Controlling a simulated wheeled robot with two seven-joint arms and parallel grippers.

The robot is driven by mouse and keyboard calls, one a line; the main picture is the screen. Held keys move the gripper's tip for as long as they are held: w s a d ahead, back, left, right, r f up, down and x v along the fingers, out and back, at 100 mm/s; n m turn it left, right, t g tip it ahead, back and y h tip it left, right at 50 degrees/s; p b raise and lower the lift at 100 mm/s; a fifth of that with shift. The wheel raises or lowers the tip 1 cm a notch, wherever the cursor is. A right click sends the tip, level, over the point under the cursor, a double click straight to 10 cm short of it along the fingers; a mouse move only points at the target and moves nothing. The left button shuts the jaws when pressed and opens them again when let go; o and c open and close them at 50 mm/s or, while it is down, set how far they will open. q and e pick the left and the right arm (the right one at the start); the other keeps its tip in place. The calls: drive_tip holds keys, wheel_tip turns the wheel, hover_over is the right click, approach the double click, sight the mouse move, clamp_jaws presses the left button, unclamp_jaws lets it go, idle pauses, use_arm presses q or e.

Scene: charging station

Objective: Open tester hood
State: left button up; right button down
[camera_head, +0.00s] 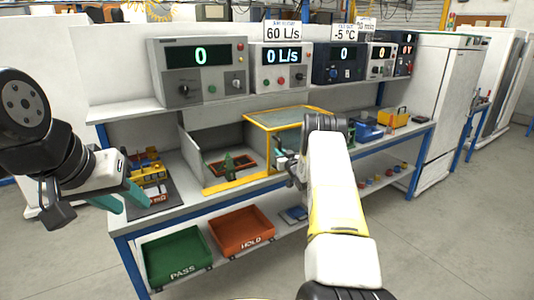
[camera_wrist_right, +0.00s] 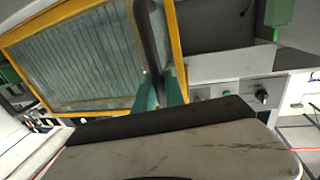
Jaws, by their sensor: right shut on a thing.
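The tester (camera_head: 205,160) is a grey open-fronted box with yellow edging on the bench. Its hood (camera_head: 280,117) is a clear panel in a yellow frame over the box's right part; the left part is uncovered and shows a red-brown fixture (camera_head: 232,165) with a green piece. In the right wrist view the hood (camera_wrist_right: 75,55) fills the upper left. My right gripper (camera_wrist_right: 160,92) has its teal fingers shut around a dark bar (camera_wrist_right: 148,40) beside the hood's yellow frame. In the head view my right wrist partly hides this gripper (camera_head: 281,158). My left gripper (camera_head: 122,198) is open and empty at the bench's left front.
A yellow item (camera_head: 148,174) sits on a dark mat at the bench's left end. Instruments with displays (camera_head: 200,70) line the upper shelf. A green PASS tray (camera_head: 180,257) and an orange HOLD tray (camera_head: 242,231) are on the lower shelf. A blue case (camera_head: 367,131) stands right of the tester.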

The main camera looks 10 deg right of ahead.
drive_tip(key=c, duration=1.4)
unclamp_jaws()
drive_tip(key=s, duration=0.7)
drive_tip(key=shift+s+d, duration=0.4)
drive_tip(key=shift+d, duration=0.05)
